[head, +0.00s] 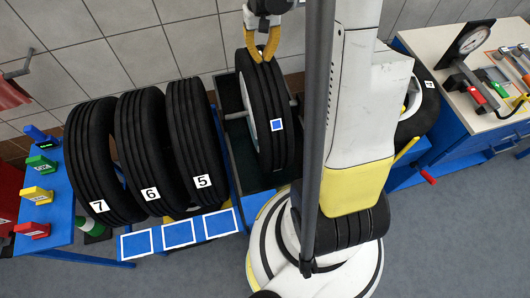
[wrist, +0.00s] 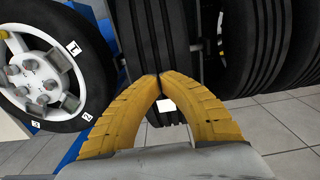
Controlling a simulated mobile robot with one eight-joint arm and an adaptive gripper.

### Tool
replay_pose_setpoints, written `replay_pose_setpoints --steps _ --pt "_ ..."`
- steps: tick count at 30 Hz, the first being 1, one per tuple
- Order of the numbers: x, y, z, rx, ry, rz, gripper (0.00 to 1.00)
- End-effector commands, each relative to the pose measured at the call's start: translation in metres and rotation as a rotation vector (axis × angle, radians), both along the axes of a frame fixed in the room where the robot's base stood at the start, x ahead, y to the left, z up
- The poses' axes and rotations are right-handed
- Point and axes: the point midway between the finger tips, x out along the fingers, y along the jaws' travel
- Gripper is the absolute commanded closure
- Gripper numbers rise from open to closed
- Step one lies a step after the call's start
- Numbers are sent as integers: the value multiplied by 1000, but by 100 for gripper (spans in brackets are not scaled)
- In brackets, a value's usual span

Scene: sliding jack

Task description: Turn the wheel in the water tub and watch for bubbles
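The wheel (head: 262,120), a black tyre with a blue square sticker on its tread, stands upright in the dark water tub (head: 238,158). My gripper (head: 264,58) is at the top of this tyre, with its yellow fingers over the tread. In the wrist view, the fingertips (wrist: 159,76) meet in front of the tread (wrist: 158,35) and nothing shows held between them. A white patch on the tread shows between the fingers. I cannot tell whether the tips touch the rubber. The water surface and any bubbles cannot be made out.
Tyres marked 7 (head: 90,165), 6 (head: 145,150) and 5 (head: 195,140) stand left of the tub. Another wheel (head: 418,105) stands at the right, beside a workbench (head: 465,105) with a gauge. My white arm hides part of the middle.

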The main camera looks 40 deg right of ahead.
Motion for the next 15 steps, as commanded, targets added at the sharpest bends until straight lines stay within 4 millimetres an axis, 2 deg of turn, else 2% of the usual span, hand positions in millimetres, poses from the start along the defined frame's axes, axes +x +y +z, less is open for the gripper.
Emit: replay_pose_setpoints --steps 15 --pt "0 0 -34 0 0 0 100"
